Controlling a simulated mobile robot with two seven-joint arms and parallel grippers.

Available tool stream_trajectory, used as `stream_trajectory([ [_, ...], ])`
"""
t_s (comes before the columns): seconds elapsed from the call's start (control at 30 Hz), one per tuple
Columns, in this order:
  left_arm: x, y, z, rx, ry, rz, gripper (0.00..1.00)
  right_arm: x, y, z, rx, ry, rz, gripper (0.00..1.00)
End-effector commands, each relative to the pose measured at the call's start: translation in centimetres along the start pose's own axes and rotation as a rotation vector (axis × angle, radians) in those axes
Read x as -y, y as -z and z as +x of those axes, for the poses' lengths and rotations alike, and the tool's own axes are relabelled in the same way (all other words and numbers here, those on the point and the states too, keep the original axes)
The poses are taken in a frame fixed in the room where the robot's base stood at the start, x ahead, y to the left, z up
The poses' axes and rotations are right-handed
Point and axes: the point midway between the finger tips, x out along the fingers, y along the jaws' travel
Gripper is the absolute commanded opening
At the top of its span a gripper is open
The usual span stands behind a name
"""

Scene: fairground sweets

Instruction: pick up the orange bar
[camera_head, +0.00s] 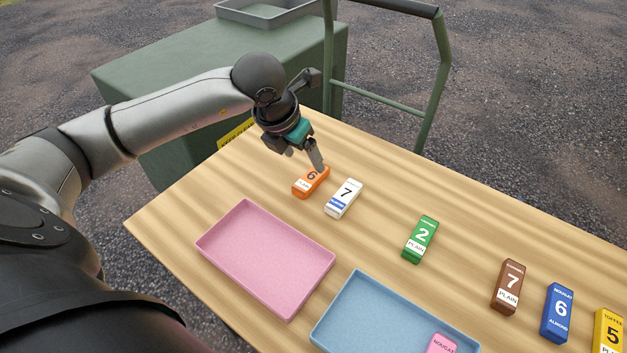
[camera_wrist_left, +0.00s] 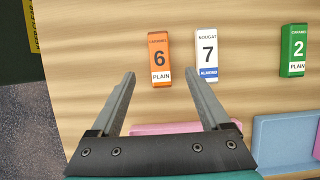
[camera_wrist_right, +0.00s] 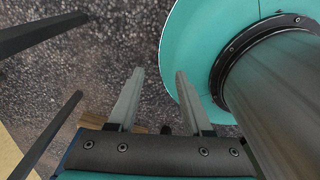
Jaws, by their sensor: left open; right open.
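The orange bar (camera_head: 311,183) lies on the wooden table near its far left edge, marked 6 and PLAIN. It also shows in the left wrist view (camera_wrist_left: 159,60), ahead of the fingertips. My left gripper (camera_head: 316,163) is open and empty, above the table by the bar's far end in the head view.
A white bar (camera_head: 343,198) marked 7 lies close to the orange bar's right. A green bar (camera_head: 420,240), brown bar (camera_head: 508,287), blue bar (camera_head: 556,313) and yellow bar (camera_head: 608,332) lie further right. A pink tray (camera_head: 222,253) and blue tray (camera_head: 337,300) are nearer. A green cart (camera_head: 200,70) stands behind.

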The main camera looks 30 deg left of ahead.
Motion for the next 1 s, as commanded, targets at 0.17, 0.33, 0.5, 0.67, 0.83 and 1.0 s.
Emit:
stream_trajectory([
  [0.17,0.0,0.0,2.5,-0.001,0.0,-0.002,0.8,-0.3,-0.1,0.4,0.0,-0.003,-0.001,0.5],
  [0.33,0.0,0.1,3.5,-0.001,0.001,-0.001,0.8,-0.7,-0.1,0.6,0.001,-0.01,0.0,0.5],
  [0.5,-0.1,0.3,6.1,-0.003,0.001,-0.003,0.8,-1.1,-0.1,1.1,0.0,-0.015,0.004,0.5],
  [0.67,-0.2,0.2,7.8,-0.001,0.001,-0.002,0.8,-1.5,0.2,1.4,-0.006,-0.02,0.005,0.5],
  [0.83,-0.2,0.1,8.1,0.0,0.0,0.0,0.8,-2.0,0.6,1.4,-0.012,-0.027,0.004,0.5],
  [1.0,-0.2,0.1,8.0,0.0,0.0,-0.001,0.8,-2.2,0.6,1.4,-0.013,-0.029,0.003,0.5],
])
